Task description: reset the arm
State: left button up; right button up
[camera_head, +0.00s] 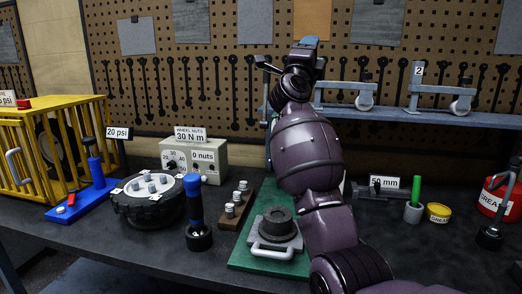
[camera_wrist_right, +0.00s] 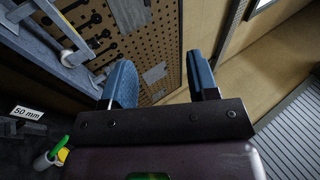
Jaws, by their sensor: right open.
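My right arm, dark purple, rises from the lower right of the head view across the bench. Its gripper (camera_head: 306,43) is raised high in front of the pegboard. In the right wrist view the gripper (camera_wrist_right: 163,78) shows two blue fingers set wide apart, with nothing between them. It is clear of the bench and touches nothing that I can see. The arm hides part of the bench middle. My left gripper is in neither view.
Grey stands (camera_head: 435,100) are behind.

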jog(key=s+r+n+t+y, duration=0.1)
jog(key=s+r+n+t, duration=0.2)
jog(key=s+t, duration=0.1)
jog(key=s+d+f+n+g+y, duration=0.2)
jog(key=s+f+n+y, duration=0.35)
jog(key=f, duration=0.85)
jog(key=s+d+f+n+g+y, duration=0.25)
jog(key=f+n, duration=0.65)
jog(key=f, duration=0.6)
jog(key=s+d+f+n+g+y, duration=0.25)
jog(key=f+n+y, duration=0.35)
jog(key=f, duration=0.8)
jog(key=s+d+f+n+g+h, duration=0.1)
jog(key=s+d+f+g+h, duration=0.1)
jog(key=s+f, duration=1.2)
jog(key=s+d+f+g+h, duration=0.2)
jog(key=s+d+f+g, duration=0.3)
jog(key=s+f, duration=0.9)
jog(key=s+d, duration=0.1)
jog(key=s, duration=0.3)
jog(key=shift+s+d+f+n+h, duration=0.15)
jog(key=shift+s+d+n+h, duration=0.05)
jog(key=shift+d+n+h, duration=0.15)
